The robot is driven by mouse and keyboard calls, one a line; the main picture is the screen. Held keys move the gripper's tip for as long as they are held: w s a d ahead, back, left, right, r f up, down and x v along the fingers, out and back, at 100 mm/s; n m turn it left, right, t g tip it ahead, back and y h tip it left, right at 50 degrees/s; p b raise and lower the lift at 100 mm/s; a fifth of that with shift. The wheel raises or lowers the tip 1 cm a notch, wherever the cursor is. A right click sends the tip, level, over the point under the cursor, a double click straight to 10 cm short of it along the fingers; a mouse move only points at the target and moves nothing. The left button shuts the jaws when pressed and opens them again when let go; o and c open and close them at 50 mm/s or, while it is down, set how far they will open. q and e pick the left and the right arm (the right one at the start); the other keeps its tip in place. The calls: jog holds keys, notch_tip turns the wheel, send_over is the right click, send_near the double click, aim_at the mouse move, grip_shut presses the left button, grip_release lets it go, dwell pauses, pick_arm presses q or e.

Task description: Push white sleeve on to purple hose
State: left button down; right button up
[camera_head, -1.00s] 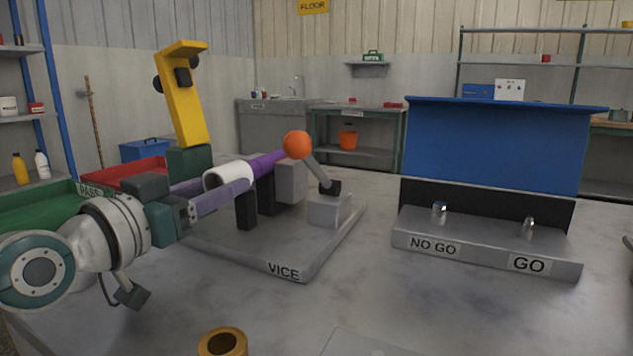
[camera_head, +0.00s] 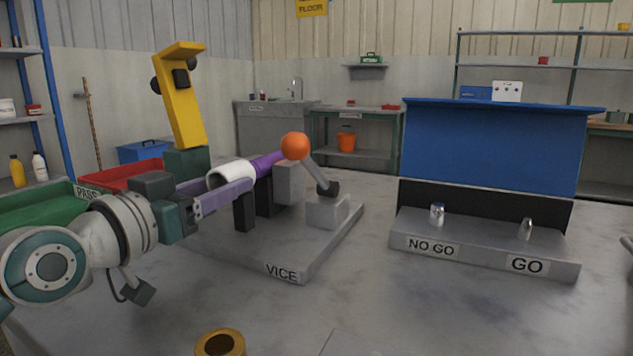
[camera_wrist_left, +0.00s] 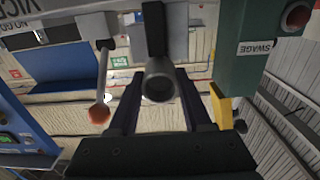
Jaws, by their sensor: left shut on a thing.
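The white sleeve (camera_head: 231,172) is a short tube lying in line with the purple hose (camera_head: 268,161), whose visible stretch runs up to the right over the vice (camera_head: 288,184). The sleeve's far end meets the hose in the head view; how much they overlap is hidden. My left gripper (camera_head: 238,180) is shut on the sleeve, a lavender finger along each side. In the left wrist view, a shaded grey tube that looks like the sleeve (camera_wrist_left: 159,70) shows its round open end between the dark fingers (camera_wrist_left: 159,88). My right gripper is not in view.
The vice's lever with an orange ball (camera_head: 295,146) stands just beyond the hose. A yellow-armed swage device (camera_head: 181,105) rises behind my left wrist. A red tray (camera_head: 120,174) and green tray (camera_head: 35,208) lie left. The NO GO/GO stand (camera_head: 480,250) is right.

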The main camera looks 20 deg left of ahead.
pick_arm(q)
jog(key=shift+w, duration=0.15)
jog(key=shift+f, duration=0.1)
jog(key=c, duration=0.8)
grip_release()
jog(key=o, duration=0.3)
jog(key=shift+w, duration=0.25)
jog(key=shift+o, duration=1.2)
jog(key=shift+s, duration=0.1)
jog(key=shift+s, duration=0.35)
jog(key=s+p, duration=0.2)
jog(key=s, duration=0.7)
jog(key=shift+a, duration=0.4)
